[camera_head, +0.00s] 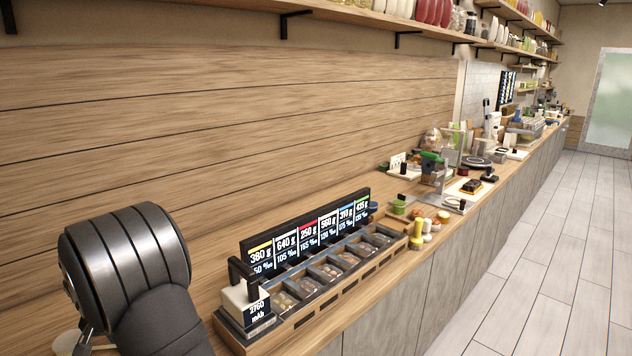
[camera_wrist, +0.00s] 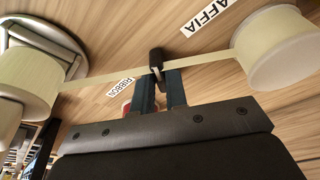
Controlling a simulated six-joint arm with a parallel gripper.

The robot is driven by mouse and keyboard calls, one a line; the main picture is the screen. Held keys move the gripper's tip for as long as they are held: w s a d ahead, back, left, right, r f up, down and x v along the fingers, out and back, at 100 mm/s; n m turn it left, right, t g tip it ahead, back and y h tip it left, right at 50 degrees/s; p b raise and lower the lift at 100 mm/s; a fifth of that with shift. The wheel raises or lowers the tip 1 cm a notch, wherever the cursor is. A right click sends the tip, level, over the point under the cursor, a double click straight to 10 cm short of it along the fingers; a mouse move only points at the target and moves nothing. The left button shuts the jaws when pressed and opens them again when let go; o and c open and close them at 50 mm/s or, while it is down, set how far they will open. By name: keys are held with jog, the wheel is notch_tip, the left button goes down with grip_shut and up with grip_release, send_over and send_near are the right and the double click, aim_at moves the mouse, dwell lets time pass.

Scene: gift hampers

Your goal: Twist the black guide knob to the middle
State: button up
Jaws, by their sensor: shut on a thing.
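The black guide knob (camera_wrist: 156,57) stands near the middle of the wrist view. My gripper (camera_wrist: 160,80) reaches up from below, its two dark fingers shut on the knob. The fingers hide the knob's lower part, and I cannot tell exactly which way it is turned. A RIBBON label (camera_wrist: 120,90) lies to the left of the knob and a RAFFIA label (camera_wrist: 211,16) to the upper right. In the head view my arm fills the lower left, and the knob and fingertips are hidden.
Cream spools stand at left (camera_wrist: 27,82) and right (camera_wrist: 285,45) in the wrist view, with a pale band (camera_wrist: 100,78) between them passing the knob. In the head view, a compartment tray (camera_head: 330,265) with a weight display (camera_head: 310,230) sits on the counter, close to my arm.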

jog(key=shift+d+n+g+y, duration=0.15)
jog(key=shift+n+g+y, duration=0.2)
jog(key=shift+n, duration=1.65)
jog(key=shift+w, duration=0.1)
jog(key=shift+n+y, duration=0.25)
jog(key=shift+n, duration=0.75)
jog(key=o, duration=0.8)
jog(key=shift+v, duration=3.5)
